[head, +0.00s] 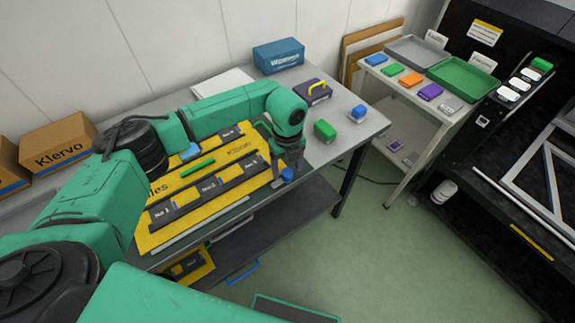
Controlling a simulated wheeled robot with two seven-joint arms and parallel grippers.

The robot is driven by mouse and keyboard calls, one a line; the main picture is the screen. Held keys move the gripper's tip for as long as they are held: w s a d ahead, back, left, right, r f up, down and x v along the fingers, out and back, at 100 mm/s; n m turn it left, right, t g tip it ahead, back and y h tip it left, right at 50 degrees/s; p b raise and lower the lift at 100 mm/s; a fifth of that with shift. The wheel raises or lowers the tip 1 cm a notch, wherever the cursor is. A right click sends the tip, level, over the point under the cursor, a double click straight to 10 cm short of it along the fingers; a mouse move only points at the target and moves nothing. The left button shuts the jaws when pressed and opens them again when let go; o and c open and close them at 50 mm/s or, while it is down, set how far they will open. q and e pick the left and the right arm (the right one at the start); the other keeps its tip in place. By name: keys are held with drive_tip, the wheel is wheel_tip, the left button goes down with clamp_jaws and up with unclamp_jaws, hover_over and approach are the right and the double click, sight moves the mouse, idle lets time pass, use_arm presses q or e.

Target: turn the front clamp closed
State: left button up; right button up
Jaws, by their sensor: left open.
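A yellow board (152,234) lies on the table with two black rails on it. The front rail (178,205) carries labels such as No 1 and No 2. A small blue knob (288,174) sits by the right end of the front rail; it looks like the front clamp, but its turn position is too small to tell. My left gripper (287,167) points down right over the blue knob, open, its fingers around or just above it; contact is hard to tell. A green bar (197,168) lies between the rails. My right gripper is out of view.
A blue box (278,55) stands behind. A side table (388,93) holds trays and coloured blocks. My left arm spans the board.

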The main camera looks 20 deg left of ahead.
use_arm(q)
drive_tip(key=shift+s+f, duration=0.15)
drive_tip(key=shift+f, duration=0.3)
clamp_jaws()
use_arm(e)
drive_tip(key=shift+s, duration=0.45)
